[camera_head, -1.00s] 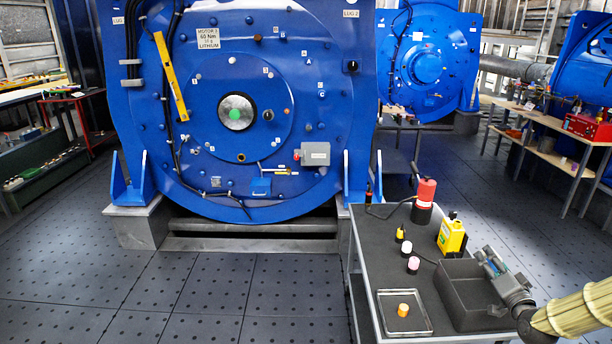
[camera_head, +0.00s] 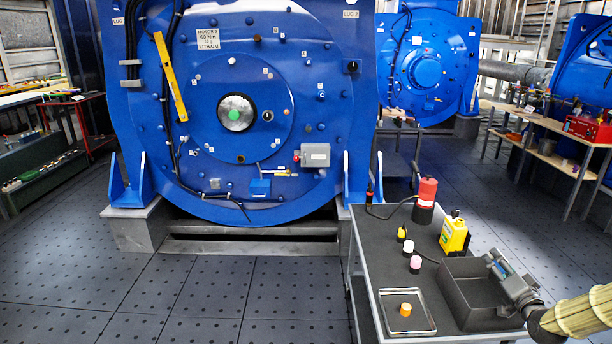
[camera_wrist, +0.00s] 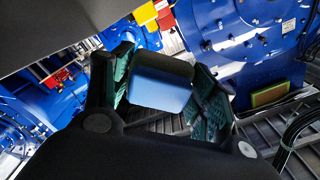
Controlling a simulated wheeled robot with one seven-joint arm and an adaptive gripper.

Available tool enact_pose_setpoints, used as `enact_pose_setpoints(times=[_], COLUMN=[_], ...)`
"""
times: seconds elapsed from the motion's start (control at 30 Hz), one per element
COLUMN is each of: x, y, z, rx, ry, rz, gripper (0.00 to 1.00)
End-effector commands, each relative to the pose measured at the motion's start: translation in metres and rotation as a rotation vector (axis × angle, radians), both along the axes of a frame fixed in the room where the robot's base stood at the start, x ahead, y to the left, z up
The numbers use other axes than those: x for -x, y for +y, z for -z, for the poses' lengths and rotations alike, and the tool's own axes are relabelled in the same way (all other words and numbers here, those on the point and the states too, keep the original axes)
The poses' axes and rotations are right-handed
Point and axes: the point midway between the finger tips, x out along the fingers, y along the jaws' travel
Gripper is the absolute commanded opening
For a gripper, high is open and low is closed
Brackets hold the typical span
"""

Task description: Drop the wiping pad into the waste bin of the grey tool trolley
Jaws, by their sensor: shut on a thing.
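The grey tool trolley (camera_head: 382,277) stands at the lower right of the head view. Its waste bin, a dark open-topped box (camera_head: 462,306), sits at the trolley's right front corner. My gripper (camera_head: 496,265) is at the bin's right side in the head view, overlapping its rim; I cannot tell its height above the bin. The bin's floor is partly hidden.
A large blue motor (camera_head: 290,85) stands behind. The floor to the left is free.

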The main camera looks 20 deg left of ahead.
Motion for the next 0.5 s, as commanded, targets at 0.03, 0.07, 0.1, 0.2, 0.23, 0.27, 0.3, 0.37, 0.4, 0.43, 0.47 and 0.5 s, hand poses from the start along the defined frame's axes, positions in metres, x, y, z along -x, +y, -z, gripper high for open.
enact_pose_setpoints(times=[0.03,0.07,0.1,0.2,0.23,0.27,0.3,0.37,0.4,0.43,0.47,0.5], x=[-0.0002,-0.0002,-0.0001,0.0,-0.0001,0.0,0.0,0.0,0.0,0.0001,0.0001,0.0001], y=[0.0002,0.0001,0.0002,0.0002,0.0002,0.0002,0.0002,0.0002,0.0002,0.0002,0.0002,0.0002], z=[0.004,0.005,0.0058,0.0062,0.0061,0.006,0.006,0.006,0.006,0.006,0.006,0.006], rx=[0.0,0.0,0.0,0.0,0.0,0.0,0.0,0.0,0.0,0.0,0.0,0.0], ry=[-0.001,0.0,-0.001,-0.001,-0.001,0.0,0.0,0.0,0.0,0.0,0.0,0.0], rz=[-0.001,0.0,-0.001,-0.001,-0.001,0.0,0.0,0.0,0.0,0.0,0.0,0.0], gripper=[0.32,0.32,0.32,0.32,0.32,0.32,0.32,0.32,0.66,0.71,0.76,0.83])
